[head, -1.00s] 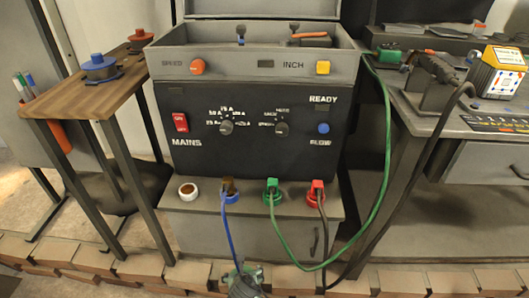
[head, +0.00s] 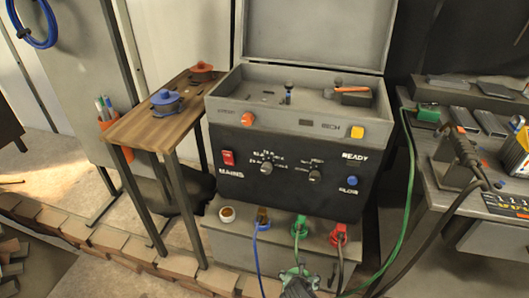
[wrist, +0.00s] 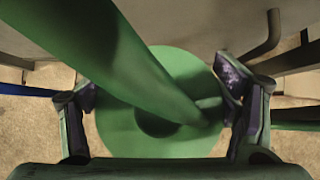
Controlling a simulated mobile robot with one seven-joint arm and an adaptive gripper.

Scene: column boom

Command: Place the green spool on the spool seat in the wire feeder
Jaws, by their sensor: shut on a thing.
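The green spool (wrist: 115,115), a round disc with a dark centre, sits between the two fingers of my gripper (wrist: 160,103) in the wrist view. The fingers are shut on its sides. In the head view my gripper (head: 297,272) is low in front of the machine, with green between its fingers. The wire feeder (head: 300,100) is the open-lidded bay on top of the machine. A short upright post (head: 288,95) stands inside it, perhaps the spool seat, beside a dark block with an orange lever (head: 350,89). A thick green cable (wrist: 100,50) crosses the wrist view over part of the spool.
A blue spool (head: 165,101) and a red spool (head: 202,71) stand on the wooden side table (head: 150,128). The raised lid (head: 315,35) stands behind the feeder. Blue, green and black cables hang from the machine's front. A crowded bench (head: 450,215) is at right.

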